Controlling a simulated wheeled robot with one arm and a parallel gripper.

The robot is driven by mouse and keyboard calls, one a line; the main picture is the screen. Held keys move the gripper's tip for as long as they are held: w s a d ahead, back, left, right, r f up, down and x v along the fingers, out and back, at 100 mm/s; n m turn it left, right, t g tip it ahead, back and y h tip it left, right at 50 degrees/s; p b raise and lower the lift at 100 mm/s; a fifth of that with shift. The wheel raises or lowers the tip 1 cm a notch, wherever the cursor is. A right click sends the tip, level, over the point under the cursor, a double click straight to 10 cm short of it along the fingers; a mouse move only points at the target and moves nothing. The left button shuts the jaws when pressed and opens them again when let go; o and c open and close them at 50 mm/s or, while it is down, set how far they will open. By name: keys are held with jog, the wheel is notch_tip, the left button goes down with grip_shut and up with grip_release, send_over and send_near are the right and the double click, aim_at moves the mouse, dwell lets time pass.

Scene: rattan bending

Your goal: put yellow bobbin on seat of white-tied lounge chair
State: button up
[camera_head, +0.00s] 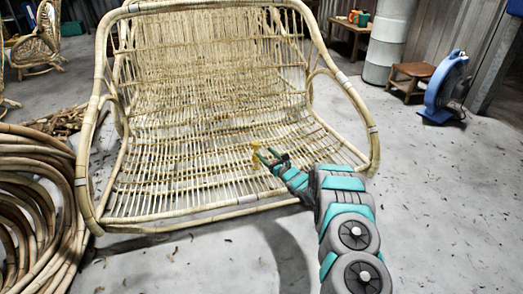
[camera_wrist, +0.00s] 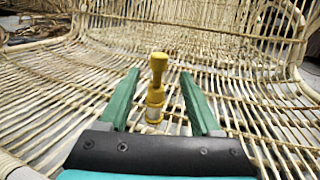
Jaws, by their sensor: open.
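The yellow bobbin (camera_wrist: 155,90) stands upright on the slatted rattan seat, between the spread fingers of my gripper (camera_wrist: 158,95) in the wrist view, with visible gaps on both sides. In the head view the bobbin (camera_head: 256,150) is a small yellow shape at the tip of my gripper (camera_head: 268,158). My gripper is open, low over the seat. The lounge chair (camera_head: 165,182) is wide, of pale rattan, with a high woven back. White ties (camera_head: 342,77) wrap its right-hand frame in the head view. The bobbin's base shows against the seat slats in the wrist view.
Coiled rattan poles (camera_head: 35,205) lie at the left, with a pile of short sticks (camera_head: 68,122) behind. Another rattan chair (camera_head: 38,45) is at the far left. A blue fan (camera_head: 445,88) and a wooden stool (camera_head: 408,76) stand at the right. The right floor is mostly free.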

jog(key=shift+s+d+r, duration=0.1)
jog(key=shift+s+d, duration=0.25)
jog(key=shift+s, duration=0.25)
